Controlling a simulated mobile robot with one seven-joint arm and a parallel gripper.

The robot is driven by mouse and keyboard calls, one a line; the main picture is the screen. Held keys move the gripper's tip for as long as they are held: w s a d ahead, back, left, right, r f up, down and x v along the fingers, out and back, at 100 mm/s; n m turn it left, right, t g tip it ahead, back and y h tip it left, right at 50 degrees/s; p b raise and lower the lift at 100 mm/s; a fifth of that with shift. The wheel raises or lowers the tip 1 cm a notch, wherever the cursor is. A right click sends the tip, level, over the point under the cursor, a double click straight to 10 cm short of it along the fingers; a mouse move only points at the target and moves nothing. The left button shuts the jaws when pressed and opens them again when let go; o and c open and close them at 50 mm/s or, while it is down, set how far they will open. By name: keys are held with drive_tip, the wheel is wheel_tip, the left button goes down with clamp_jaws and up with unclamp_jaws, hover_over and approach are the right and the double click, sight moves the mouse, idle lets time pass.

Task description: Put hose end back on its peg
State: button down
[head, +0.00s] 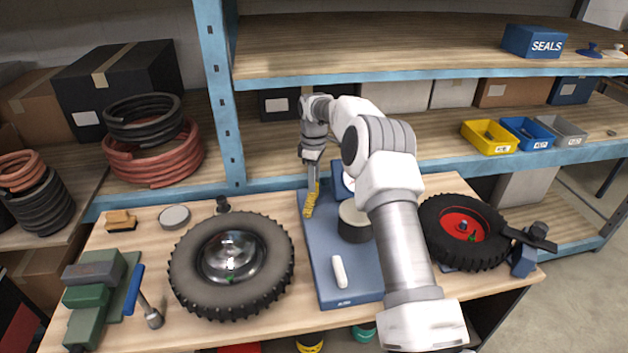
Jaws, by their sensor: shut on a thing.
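My gripper (313,178) points down over the back left of a blue base plate (318,246) on the workbench. It is shut on a slim yellow piece (309,204), which looks like the hose end. The yellow piece hangs tilted by the plate's left edge; I cannot tell whether it touches the plate. A dark cylinder with a pale top (354,222) stands on the plate, partly behind my arm. A short white rod (339,271) is at the plate's front; I cannot tell whether it is the peg. A blue upright panel (338,178) at the back is mostly hidden by my arm.
A tyre with a shiny hub (232,265) lies left of the plate, and a tyre with a red hub (464,232) lies right. A hammer (145,298) and a green vise (98,295) are at the far left. A blue shelf post (217,95) stands behind.

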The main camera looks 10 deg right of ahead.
drive_tip(key=shift+f+b, duration=0.35)
drive_tip(key=shift+f, duration=0.65)
idle(0.9)
unclamp_jaws()
idle(0.7)
drive_tip(key=shift+r, duration=0.25)
idle(0.3)
drive_tip(key=shift+r+p, duration=1)
drive_tip(key=shift+r, duration=0.25)
drive_tip(key=shift+r, duration=0.1)
drive_tip(key=shift+r+p, duration=1.65)
drive_tip(key=shift+r, duration=0.6)
drive_tip(key=shift+r+p, duration=0.5)
drive_tip(key=shift+r, duration=0.65)
